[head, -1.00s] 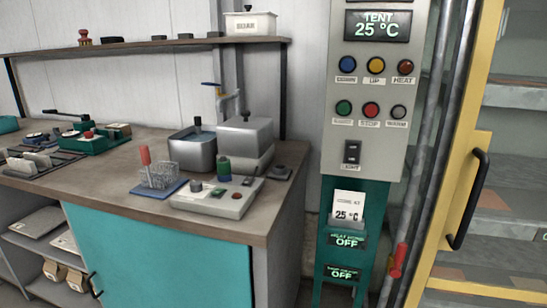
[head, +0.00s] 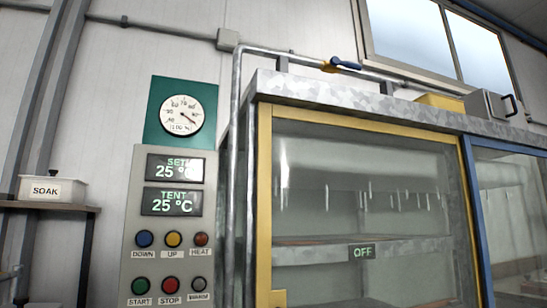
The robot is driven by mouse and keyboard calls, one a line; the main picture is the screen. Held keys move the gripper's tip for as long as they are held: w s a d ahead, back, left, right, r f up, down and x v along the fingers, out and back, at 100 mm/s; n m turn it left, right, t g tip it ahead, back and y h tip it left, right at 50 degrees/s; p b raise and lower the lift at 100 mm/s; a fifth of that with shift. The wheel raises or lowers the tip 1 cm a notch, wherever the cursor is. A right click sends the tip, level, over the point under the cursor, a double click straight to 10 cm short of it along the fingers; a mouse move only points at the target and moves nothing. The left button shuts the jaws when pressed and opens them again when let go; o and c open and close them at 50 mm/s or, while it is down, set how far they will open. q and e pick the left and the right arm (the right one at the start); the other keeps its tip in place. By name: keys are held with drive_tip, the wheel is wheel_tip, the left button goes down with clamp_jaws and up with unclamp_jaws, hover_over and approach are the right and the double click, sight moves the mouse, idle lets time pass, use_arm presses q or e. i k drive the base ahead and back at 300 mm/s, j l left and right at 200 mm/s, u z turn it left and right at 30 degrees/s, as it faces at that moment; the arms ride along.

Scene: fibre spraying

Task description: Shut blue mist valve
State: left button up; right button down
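A valve with a blue handle (head: 347,66) and a brass-coloured body (head: 328,67) sits on the metal pipe (head: 280,54) above the cabinet with the yellow-framed door. The handle points right, roughly along the pipe. Neither of my grippers is in the head view, so their distance from the valve does not show.
The yellow-framed glass door (head: 263,200) is closed, and a sign (head: 362,252) behind it reads OFF. The control panel (head: 129,240) shows SET and TENT at 25 °C, below a round gauge (head: 181,114). A SOAK box (head: 52,188) stands on a shelf at left.

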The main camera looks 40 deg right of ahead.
sight(334, 60)
drive_tip(key=k+z, duration=0.15)
drive_tip(key=z, duration=1.15)
